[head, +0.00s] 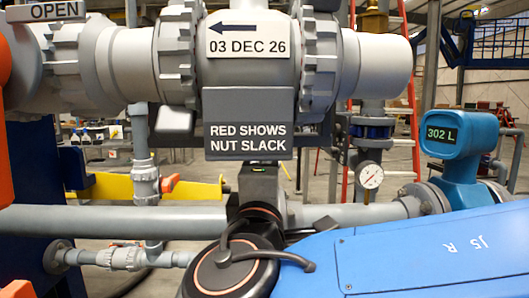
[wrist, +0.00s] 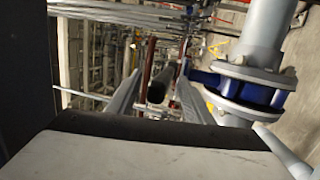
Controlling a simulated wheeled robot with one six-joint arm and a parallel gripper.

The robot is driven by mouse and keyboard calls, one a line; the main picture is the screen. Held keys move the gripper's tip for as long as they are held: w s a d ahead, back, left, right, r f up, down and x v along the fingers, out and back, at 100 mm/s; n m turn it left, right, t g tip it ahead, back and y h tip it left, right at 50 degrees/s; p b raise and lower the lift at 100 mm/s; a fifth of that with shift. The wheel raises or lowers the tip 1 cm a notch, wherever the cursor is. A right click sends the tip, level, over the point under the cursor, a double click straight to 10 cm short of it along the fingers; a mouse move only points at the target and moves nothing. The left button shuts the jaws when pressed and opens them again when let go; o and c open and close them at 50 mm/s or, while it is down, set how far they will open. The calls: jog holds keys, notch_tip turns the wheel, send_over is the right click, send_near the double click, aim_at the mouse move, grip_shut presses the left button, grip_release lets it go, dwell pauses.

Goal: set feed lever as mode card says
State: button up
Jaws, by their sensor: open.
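My gripper (wrist: 157,92) shows in the wrist view as two long grey fingers standing apart. A dark rod with a round end (wrist: 156,93) shows between them; I cannot tell how far off it is or whether it is the feed lever. In the head view my dark wrist (head: 260,185) is in front of the grey pipe, below the valve body, and hides the fingers. I cannot make out the feed lever for certain. No card naming a mode is readable. A white plate (head: 248,36) reads "03 DEC 26" under a left-pointing arrow.
An "OPEN" sign (head: 55,11) is at top left. A grey plate (head: 248,135) reads "RED SHOWS NUT SLACK". A blue meter (head: 467,145) reads "302 L", beside a round gauge (head: 370,176). A horizontal grey pipe (head: 120,219) crosses behind my arm. A blue flange (wrist: 245,92) is right of the fingers.

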jog(key=c, duration=0.8)
jog(key=shift+d, duration=0.1)
